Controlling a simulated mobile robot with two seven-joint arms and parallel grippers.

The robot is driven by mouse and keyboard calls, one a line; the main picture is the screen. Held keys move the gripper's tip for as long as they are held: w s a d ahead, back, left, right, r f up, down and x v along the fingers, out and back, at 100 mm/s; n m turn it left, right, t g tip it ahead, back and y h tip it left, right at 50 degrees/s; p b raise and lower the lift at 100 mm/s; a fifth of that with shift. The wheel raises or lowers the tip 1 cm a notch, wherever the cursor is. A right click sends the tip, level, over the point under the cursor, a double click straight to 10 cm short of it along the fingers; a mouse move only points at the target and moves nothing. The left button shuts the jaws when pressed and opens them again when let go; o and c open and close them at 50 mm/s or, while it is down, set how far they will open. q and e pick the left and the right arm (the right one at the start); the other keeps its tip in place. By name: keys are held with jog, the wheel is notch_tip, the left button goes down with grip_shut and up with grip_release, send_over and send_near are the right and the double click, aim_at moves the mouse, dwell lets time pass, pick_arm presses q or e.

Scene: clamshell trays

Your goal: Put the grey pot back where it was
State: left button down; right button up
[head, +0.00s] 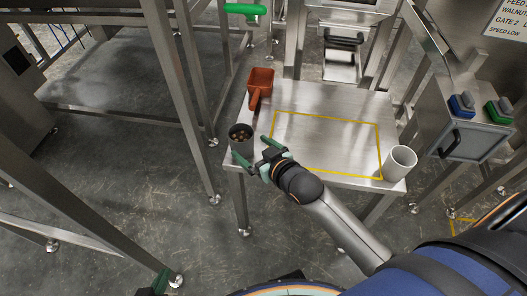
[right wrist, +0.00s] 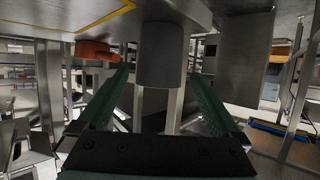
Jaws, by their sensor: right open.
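The grey pot (head: 241,146) stands upright at the left corner of the steel table, with small brown pieces inside. My right gripper (head: 254,151) is open at the pot's near right side, one green finger towards each side of it. In the right wrist view the grey pot (right wrist: 162,55) lies centred between the two fingertips (right wrist: 159,72), with narrow gaps; I cannot tell whether either finger touches it. My left gripper (head: 158,286) shows only partly at the bottom edge, away from the table; its jaw state is unclear.
A yellow outlined rectangle (head: 327,119) marks the tabletop and is empty inside. A brown scoop (head: 261,80) lies behind the pot, its handle pointing towards it. A white cup (head: 399,162) stands at the right corner. Steel frame legs (head: 186,100) rise close to the table's left.

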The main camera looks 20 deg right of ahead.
jog(key=a+v, duration=0.1)
jog(key=v, duration=0.4)
jog(key=s+a+f+g+p, duration=0.1)
jog(key=s+a+f+g, duration=0.25)
jog(key=s+f, duration=0.9)
pick_arm(q)
notch_tip(320, 180, up, 14)
jog(key=s+a+y+p, duration=0.1)
jog(key=a+p, duration=0.1)
jog(key=p, duration=1.4)
jog(key=shift+a+n+p, duration=0.3)
jog(key=shift+a, duration=0.1)
pick_arm(e)
jog(key=s+d+r, duration=0.1)
jog(key=r, duration=0.6)
jog(key=s+d+r, duration=0.1)
jog(key=d+r, duration=0.1)
jog(key=r, duration=0.5)
jog(key=shift+s+d+r, duration=0.2)
jog(key=shift+s+d, duration=0.1)
jog(key=shift+s, duration=0.1)
pick_arm(q)
jog(key=shift+s+f, duration=0.1)
pick_arm(e)
jog(key=shift+g, duration=0.25)
